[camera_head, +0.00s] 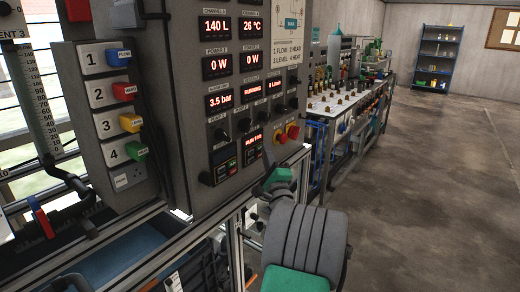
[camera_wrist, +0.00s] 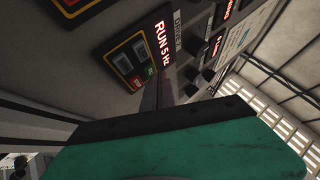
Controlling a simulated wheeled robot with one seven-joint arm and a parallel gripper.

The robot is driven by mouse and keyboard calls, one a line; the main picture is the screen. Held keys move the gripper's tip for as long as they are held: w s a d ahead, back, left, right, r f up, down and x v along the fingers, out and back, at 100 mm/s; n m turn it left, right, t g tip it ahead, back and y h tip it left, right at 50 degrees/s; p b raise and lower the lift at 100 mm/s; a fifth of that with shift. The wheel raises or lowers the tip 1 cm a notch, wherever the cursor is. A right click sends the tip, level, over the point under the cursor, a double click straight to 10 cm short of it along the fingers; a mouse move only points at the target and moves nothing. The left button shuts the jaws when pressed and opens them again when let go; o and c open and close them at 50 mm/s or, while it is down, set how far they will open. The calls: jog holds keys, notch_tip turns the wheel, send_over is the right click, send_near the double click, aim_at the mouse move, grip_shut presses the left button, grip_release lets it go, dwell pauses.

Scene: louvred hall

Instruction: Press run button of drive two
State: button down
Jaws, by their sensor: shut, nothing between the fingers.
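In the head view, drive two (camera_head: 253,148) is the right of two small drive units low on the grey control panel. Its red display reads RUN 5 Hz; it also shows close up in the wrist view (camera_wrist: 163,43). Beside the display there, a yellow-edged keypad (camera_wrist: 122,62) carries a small green button (camera_wrist: 150,71) and a red button (camera_wrist: 137,83). My gripper (camera_head: 268,158) is shut and empty, its tips close to the panel just by drive two. In the wrist view, the dark fingers (camera_wrist: 158,94) reach toward the green button; I cannot tell whether they touch.
Drive one (camera_head: 224,163) sits just left on the panel. A long equipment bench (camera_head: 350,120) runs behind. The floor (camera_head: 430,190) to the right is clear.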

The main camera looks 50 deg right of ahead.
jog(key=shift+s, duration=0.6)
jog(key=shift+b, duration=0.3)
jog(key=s, duration=0.1)
jog(key=s+b, duration=0.1)
jog(key=s, duration=0.1)
jog(key=s+b, duration=0.1)
jog(key=s, duration=0.1)
jog(key=shift+d, duration=0.25)
